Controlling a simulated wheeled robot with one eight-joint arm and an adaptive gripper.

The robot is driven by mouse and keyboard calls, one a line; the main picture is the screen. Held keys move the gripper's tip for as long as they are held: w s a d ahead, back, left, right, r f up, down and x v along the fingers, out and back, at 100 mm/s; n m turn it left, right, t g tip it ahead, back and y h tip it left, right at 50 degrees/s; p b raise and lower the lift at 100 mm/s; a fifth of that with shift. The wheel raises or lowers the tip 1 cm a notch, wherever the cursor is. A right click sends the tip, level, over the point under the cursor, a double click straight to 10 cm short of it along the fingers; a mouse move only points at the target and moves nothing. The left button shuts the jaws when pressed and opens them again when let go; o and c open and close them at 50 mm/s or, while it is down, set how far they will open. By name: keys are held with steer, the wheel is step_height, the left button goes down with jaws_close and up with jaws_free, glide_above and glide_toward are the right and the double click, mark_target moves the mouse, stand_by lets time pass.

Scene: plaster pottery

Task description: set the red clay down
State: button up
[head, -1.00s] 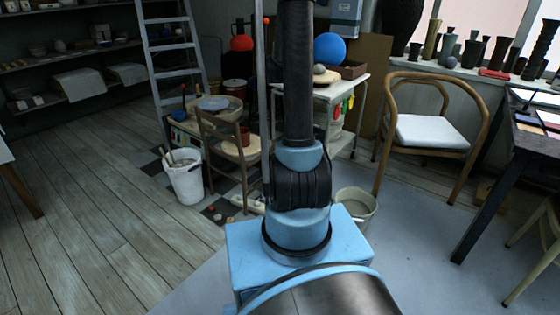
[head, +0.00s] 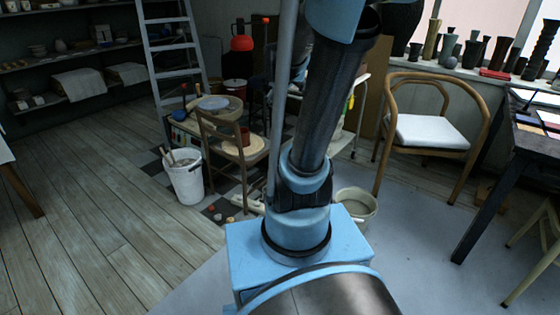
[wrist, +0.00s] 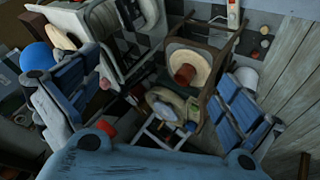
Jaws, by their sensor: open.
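The red clay (head: 245,137) is a small reddish cylinder standing on a round pale board (head: 255,149) on the wooden chair (head: 213,135). In the wrist view the clay (wrist: 184,73) stands upright on the same board (wrist: 203,64), beyond and between my fingers. My gripper (wrist: 150,108) is open, with one blue finger at the left and one at the right. The clay looks clear of both fingers. In the head view my arm rises and leans right, and I cannot make out the fingertips.
A white bucket (head: 185,175) with tools stands left of the chair, and a ladder (head: 172,52) behind. A second bucket (head: 356,205) is near my base. A wooden armchair (head: 430,132) stands right. The plank floor at left is open.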

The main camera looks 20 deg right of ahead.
steer(key=s+a+f+m+g+y, duration=0.1)
steer(key=s+a+f, duration=0.2)
steer(key=s, duration=0.5)
steer(key=s+a+f+m+g+y, duration=0.1)
steer(key=s+a+f+g, duration=0.1)
steer(key=s, duration=0.6)
steer(key=s+a+f+m+g+y, duration=0.1)
steer(key=s+a+f+m+g, duration=0.1)
steer(key=s+a+f, duration=0.2)
steer(key=s+f, duration=0.2)
steer(key=s, duration=0.2)
steer(key=shift+s, duration=0.3)
steer(key=shift+f, duration=0.1)
